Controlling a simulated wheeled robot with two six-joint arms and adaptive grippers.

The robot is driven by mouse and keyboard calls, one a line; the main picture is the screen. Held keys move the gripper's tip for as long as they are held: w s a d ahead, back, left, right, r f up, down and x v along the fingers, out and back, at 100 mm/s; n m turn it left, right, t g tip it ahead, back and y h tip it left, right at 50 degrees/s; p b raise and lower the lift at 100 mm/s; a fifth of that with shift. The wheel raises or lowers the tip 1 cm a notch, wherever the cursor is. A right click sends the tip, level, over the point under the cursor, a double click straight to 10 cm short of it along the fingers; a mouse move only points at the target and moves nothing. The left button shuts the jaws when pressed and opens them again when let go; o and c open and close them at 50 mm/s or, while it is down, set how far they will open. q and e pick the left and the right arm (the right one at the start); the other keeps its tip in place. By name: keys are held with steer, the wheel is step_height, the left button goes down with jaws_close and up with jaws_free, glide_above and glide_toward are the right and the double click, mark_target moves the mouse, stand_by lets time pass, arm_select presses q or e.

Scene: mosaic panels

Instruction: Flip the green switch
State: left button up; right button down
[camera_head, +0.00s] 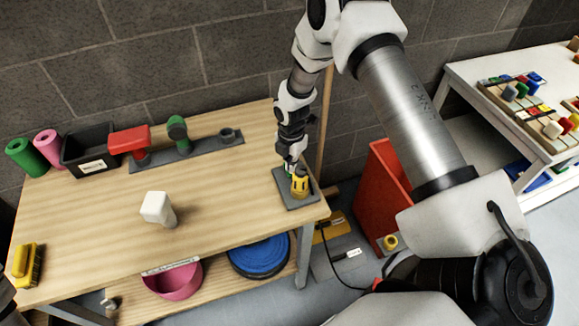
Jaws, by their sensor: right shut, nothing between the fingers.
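A grey plate (283,183) lies at the right end of the wooden table. A yellow upright part (300,182) stands on it. A small bit of green (289,170) shows beside the yellow part, right under my right gripper (290,163); it may be the green switch, but it is mostly hidden. My right gripper is shut and empty, pointing down over the plate. I cannot tell whether its tips touch the green part. My left gripper is not in view.
A grey rail (200,147) at the back holds a red piece (129,139) and a green round piece (177,128). A black bin (88,148) stands left of it. A white block (157,208) stands mid-table. A red panel (384,195) is right of the table.

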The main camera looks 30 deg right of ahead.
step_height(320, 180, up, 6)
steer(key=p, duration=0.4)
steer(key=shift+r, duration=0.25)
steer(key=shift+s, duration=0.1)
steer(key=shift+f, duration=0.1)
